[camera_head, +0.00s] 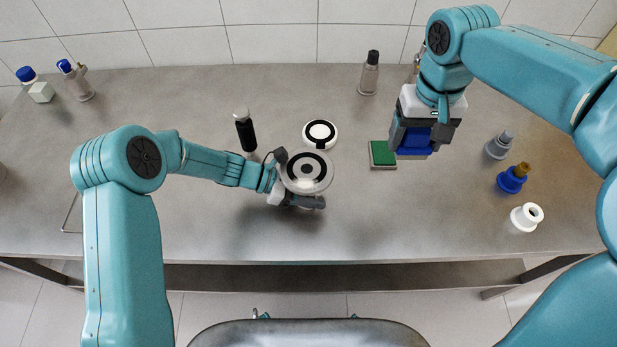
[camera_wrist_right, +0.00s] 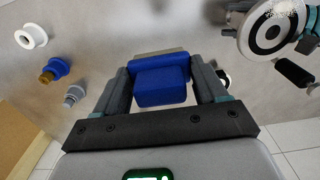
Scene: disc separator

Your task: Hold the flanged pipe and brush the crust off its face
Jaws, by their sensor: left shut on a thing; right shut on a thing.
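The flanged pipe (camera_head: 318,164) shows its round grey face with dark and light rings, turned up toward the head camera. My left gripper (camera_head: 300,181) is shut on its rim and holds it over the middle of the table. In the right wrist view the flange (camera_wrist_right: 250,45) is at upper right, with a pale speckled patch near its top edge. My right gripper (camera_head: 416,143) is shut on a blue block-shaped brush (camera_head: 412,151), off to the right of the flange and apart from it. The brush also shows in the right wrist view (camera_wrist_right: 160,85); its bristles are not clearly seen.
A green pad (camera_head: 382,153) lies between the flange and my right gripper. Several fittings, including a white one (camera_head: 522,219), stand at right. The table's front (camera_head: 400,235) is clear.

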